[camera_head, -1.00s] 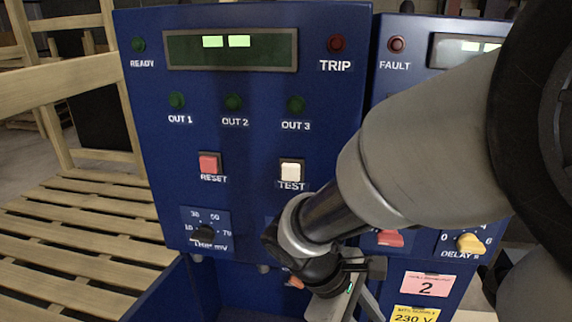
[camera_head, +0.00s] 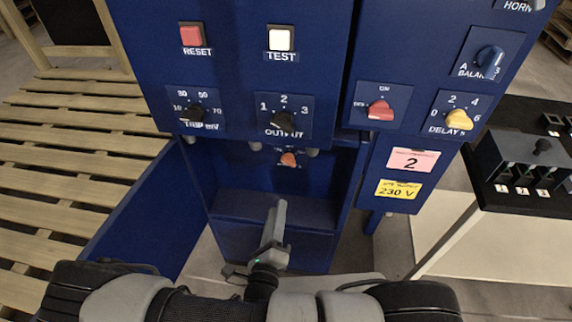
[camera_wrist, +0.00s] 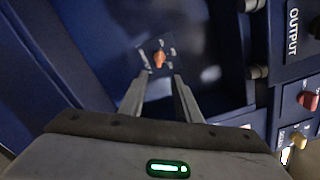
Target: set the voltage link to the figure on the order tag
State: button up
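The voltage link looks to be the small orange knob (camera_head: 288,159) on a little plate in the recess under the blue cabinet. Its markings are too small to read. In the wrist view the orange knob (camera_wrist: 159,59) lies ahead, between and beyond the fingertips, apart from them. My gripper (camera_head: 275,222) is below and in front of the knob in the head view. In the wrist view my gripper (camera_wrist: 158,90) is open and empty. A yellow tag (camera_head: 398,189) reads 230 V, below a pink tag (camera_head: 413,161) reading 2.
Above the recess are the TRIP mV knob (camera_head: 195,113) and OUTPUT knob (camera_head: 284,119). To the right are a red switch (camera_head: 380,110) and the yellow DELAY knob (camera_head: 459,119). Blue side walls (camera_head: 135,215) bound the recess. A pallet is left, a black-topped table right.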

aim_at(287, 163)
jog(key=w+d+b, duration=0.1)
jog(key=w, duration=0.4)
jog(key=w+d+b, duration=0.1)
jog(key=w, duration=0.5)
jog(key=w+d+b, duration=0.1)
jog(key=w, duration=0.4)
jog(key=shift+w+d, duration=0.15)
jog(key=shift+w, duration=0.25)
jog(key=c, duration=0.7)
